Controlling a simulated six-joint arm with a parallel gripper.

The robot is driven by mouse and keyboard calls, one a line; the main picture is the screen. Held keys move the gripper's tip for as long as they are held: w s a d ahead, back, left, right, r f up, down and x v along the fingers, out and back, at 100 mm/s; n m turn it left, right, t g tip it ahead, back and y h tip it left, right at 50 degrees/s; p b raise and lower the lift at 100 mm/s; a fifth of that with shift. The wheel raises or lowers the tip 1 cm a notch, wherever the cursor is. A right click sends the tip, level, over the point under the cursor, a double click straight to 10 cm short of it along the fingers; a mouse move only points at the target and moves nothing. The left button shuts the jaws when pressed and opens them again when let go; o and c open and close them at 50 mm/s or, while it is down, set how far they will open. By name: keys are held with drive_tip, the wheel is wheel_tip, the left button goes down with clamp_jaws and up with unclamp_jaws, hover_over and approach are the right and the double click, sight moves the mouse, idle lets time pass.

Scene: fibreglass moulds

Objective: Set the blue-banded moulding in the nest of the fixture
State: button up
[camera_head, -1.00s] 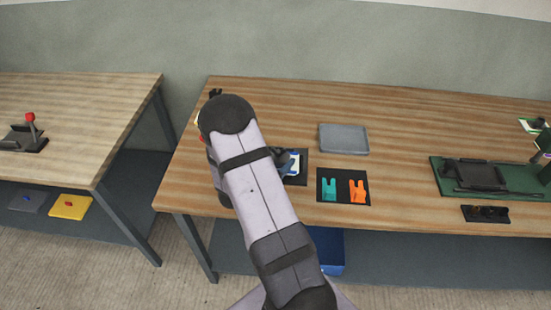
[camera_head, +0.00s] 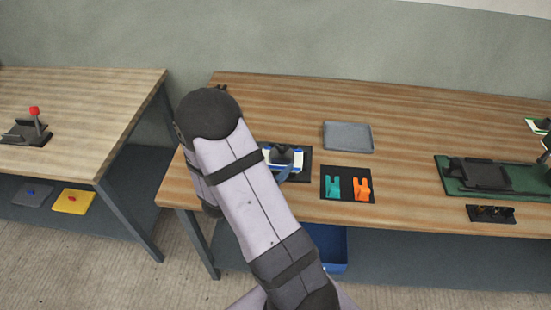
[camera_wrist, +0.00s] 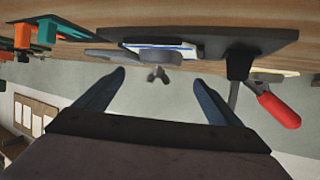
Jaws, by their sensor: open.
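In the head view a white piece with blue bands (camera_head: 298,160), apparently the moulding, lies on a dark plate (camera_head: 303,175), partly hidden by my arm and a dark part above it. In the inverted wrist view its white-and-blue edge (camera_wrist: 160,46) shows against the black plate (camera_wrist: 245,42), with a grey body and small winged knob (camera_wrist: 158,74) beside it. My gripper (camera_wrist: 159,80) is open, its two fingers apart on either side of the knob, with nothing held. A red-handled clamp (camera_wrist: 278,110) stands at the plate's side. The nest cannot be made out.
A grey tray (camera_head: 348,137) stands behind. Teal (camera_head: 333,187) and orange (camera_head: 362,189) blocks sit on a dark mat to the right. A green board (camera_head: 510,180) with a black device lies at far right. A second table (camera_head: 80,90) stands left. Bare wood lies between tray and board.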

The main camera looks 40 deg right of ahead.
drive_tip(key=w+a+n+t+y, duration=0.1)
drive_tip(key=a+y, duration=0.1)
drive_tip(key=a, duration=0.2)
drive_tip(key=w+a+n+y, duration=0.1)
drive_tip(key=a+y, duration=0.1)
drive_tip(key=a, duration=0.2)
drive_tip(key=w+a+n+t+y, duration=0.1)
drive_tip(key=w+a+y, duration=0.1)
drive_tip(key=a, duration=0.3)
drive_tip(key=shift+a+t+y, duration=0.1)
drive_tip(key=shift+t+y, duration=0.2)
drive_tip(key=a+n+y, duration=0.1)
drive_tip(key=a, duration=0.1)
drive_tip(key=a+n+y, duration=0.1)
drive_tip(key=a, duration=0.1)
drive_tip(key=s+a+n+y, duration=0.1)
drive_tip(key=a, duration=0.1)
drive_tip(key=shift+a+r+y, duration=0.15)
drive_tip(key=shift+a+y, duration=0.25)
drive_tip(key=s+a+n+g+y, duration=0.3)
drive_tip(key=s+a+n+g, duration=0.15)
drive_tip(key=s, duration=0.35)
drive_tip(key=s+d+r+n+g+h, duration=0.1)
drive_tip(key=s+d+r+n+g, duration=0.1)
drive_tip(key=s, duration=0.9)
drive_tip(key=shift+r+n+g, duration=0.25)
drive_tip(key=shift+n+g, duration=0.2)
drive_tip(key=shift+g, duration=0.2)
